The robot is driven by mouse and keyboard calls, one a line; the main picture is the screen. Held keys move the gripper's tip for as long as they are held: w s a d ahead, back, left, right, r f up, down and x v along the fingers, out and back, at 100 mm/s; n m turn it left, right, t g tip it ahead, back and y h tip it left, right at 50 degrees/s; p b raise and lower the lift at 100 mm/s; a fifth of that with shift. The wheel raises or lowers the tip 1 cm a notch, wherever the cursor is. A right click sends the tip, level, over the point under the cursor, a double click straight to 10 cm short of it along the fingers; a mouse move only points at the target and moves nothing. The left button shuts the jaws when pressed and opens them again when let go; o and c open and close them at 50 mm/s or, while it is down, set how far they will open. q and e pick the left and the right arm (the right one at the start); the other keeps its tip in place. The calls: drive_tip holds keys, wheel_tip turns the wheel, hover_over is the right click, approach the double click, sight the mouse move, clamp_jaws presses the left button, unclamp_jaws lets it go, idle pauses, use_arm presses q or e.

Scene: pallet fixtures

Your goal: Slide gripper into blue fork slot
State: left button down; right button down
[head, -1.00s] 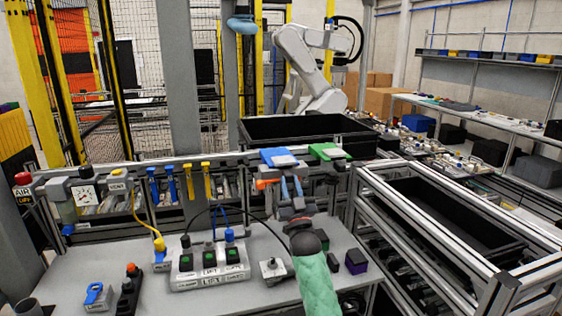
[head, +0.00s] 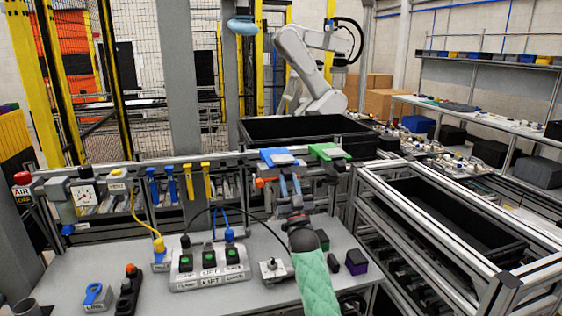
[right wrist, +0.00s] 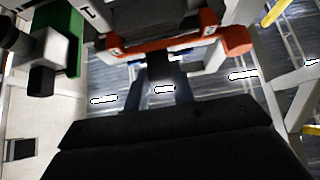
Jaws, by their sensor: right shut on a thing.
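The blue fork slot (head: 268,155) is at the back edge of the bench in the head view, with a pale plate on top. My right gripper (head: 287,180) is just in front of and below it, its blue-grey fingers pointing up at it. It is shut on the tool gripper (head: 261,182), whose orange end sticks out to the left below the blue slot. In the right wrist view the tool's orange bar (right wrist: 160,52) crosses beyond my fingers (right wrist: 162,90), with a dark block between them. Whether the tool is inside the slot is hidden. My left gripper is out of view.
A green fork slot (head: 327,152) stands close to the right of the blue one. Blue and yellow forked holders (head: 197,181) line the rail to the left. A labelled button box (head: 209,265) sits on the bench. A black bin (head: 300,128) stands behind.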

drive_tip(key=shift+w+a, duration=0.2)
drive_tip(key=shift+w, duration=0.4)
drive_tip(key=shift+b, duration=0.4)
drive_tip(key=c, duration=1.1)
unclamp_jaws()
drive_tip(key=shift+f, duration=0.15)
drive_tip(key=b+v, duration=0.3)
drive_tip(key=v, duration=0.4)
drive_tip(key=shift+s, duration=0.4)
